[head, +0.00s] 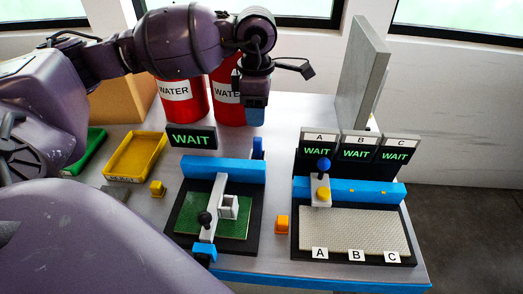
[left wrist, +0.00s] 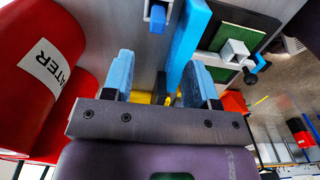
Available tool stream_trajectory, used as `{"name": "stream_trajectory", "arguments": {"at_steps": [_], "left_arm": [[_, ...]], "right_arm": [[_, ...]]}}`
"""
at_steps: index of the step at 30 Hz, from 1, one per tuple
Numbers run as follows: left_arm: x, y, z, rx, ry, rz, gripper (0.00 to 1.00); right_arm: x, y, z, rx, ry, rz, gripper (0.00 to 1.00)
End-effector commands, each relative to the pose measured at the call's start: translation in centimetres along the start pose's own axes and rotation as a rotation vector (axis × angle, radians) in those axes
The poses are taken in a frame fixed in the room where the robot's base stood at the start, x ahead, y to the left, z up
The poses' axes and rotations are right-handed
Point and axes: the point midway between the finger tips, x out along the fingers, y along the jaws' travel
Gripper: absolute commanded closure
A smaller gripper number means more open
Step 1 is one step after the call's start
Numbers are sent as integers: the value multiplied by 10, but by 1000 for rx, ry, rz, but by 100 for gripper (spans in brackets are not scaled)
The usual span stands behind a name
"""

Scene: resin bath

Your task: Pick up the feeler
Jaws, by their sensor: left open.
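Nothing in view is labelled as the feeler, and I cannot tell for sure which part it is. One candidate is a pale block with a blue ball knob and a yellow button (head: 321,190) on the right fixture's blue rail. Another is a pale bar with a black knob (head: 216,195), lying across the green plate of the left fixture; its black knob also shows in the left wrist view (left wrist: 250,78). My left gripper (head: 256,117) is open and empty, behind the left fixture and beside the red buckets. Its blue fingertips (left wrist: 157,78) stand apart. My right gripper is not in view.
Two red WATER buckets (head: 228,105) stand by my left gripper. A WAIT sign (head: 190,138) and a small blue post (head: 258,147) stand behind the left fixture. A yellow tray (head: 135,157) is at left. A grey upright panel (head: 360,80) rises behind the A, B, C signs.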

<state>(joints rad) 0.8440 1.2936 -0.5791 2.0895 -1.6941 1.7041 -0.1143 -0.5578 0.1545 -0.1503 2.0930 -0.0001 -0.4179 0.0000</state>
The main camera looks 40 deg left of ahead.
Motion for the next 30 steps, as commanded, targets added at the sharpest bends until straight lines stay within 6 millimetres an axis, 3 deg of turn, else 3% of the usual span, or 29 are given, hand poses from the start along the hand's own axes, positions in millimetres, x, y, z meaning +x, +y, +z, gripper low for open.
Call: {"name": "stream_trajectory", "arguments": {"at_steps": [6, 14, 24, 30], "left_arm": [[34, -1, 0, 1, 1, -7, 47], [51, 0, 0, 1, 0, -4, 47], [94, 2, 0, 1, 0, -6, 47], [96, 3, 0, 1, -1, -2, 47]], "right_arm": [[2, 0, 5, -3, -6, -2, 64], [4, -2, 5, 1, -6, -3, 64], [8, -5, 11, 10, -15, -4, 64], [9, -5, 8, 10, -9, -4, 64]]}}
